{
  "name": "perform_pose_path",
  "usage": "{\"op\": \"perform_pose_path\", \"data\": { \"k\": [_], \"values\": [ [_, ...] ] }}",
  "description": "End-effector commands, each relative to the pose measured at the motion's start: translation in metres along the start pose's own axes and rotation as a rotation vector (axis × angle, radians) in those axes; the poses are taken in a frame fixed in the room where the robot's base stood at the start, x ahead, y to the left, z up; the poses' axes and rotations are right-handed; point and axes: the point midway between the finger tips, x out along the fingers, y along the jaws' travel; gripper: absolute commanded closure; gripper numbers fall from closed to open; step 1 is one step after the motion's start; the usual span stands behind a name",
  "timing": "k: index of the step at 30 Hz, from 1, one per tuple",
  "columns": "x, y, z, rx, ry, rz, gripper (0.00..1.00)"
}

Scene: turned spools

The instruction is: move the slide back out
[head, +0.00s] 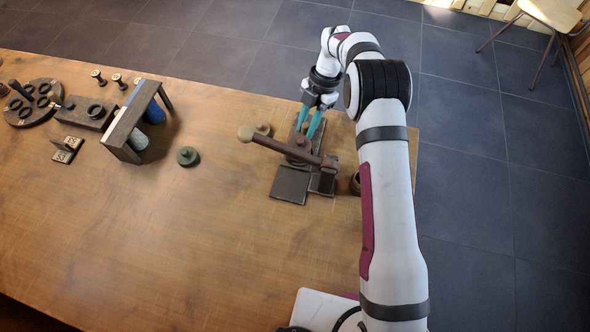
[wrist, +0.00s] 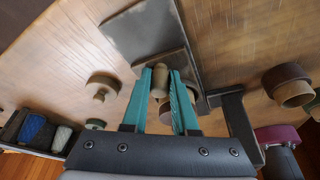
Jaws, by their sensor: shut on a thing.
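A dark press-like fixture stands near the table's far right edge, with a flat dark plate (head: 290,185) at its front. Its long brown lever (head: 285,148) ends in a pale ball and crosses in front of my gripper. The slide (head: 305,117) looks like the dark strip running back under my gripper; its exact outline is partly hidden. My gripper (head: 304,134) points down there with teal fingers. In the wrist view my gripper (wrist: 161,73) is shut on a wooden knob (wrist: 159,84), seemingly the slide's. Whether the slide sits in or out cannot be told.
A wooden spool (head: 263,128) stands left of the fixture, and a round dark cup (head: 355,183) stands right of it. A green spool (head: 187,156), a rack (head: 130,125) and a round holed tray (head: 33,103) are farther left. The front of the table is clear.

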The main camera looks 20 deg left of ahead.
Motion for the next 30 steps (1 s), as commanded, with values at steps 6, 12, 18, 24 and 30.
{"op": "perform_pose_path", "data": {
  "k": [6, 12, 18, 24, 30],
  "values": [
    [-0.004, 0.008, 0.012, -0.001, -0.001, 0.001, 1.0],
    [-0.009, 0.015, 0.024, -0.002, -0.001, 0.002, 1.0],
    [-0.011, 0.018, 0.03, 0.0, 0.0, 0.001, 1.0],
    [-0.011, 0.018, 0.03, 0.0, 0.0, 0.001, 1.0],
    [-0.011, 0.018, 0.03, 0.0, 0.0, 0.0, 0.53]
  ]
}}
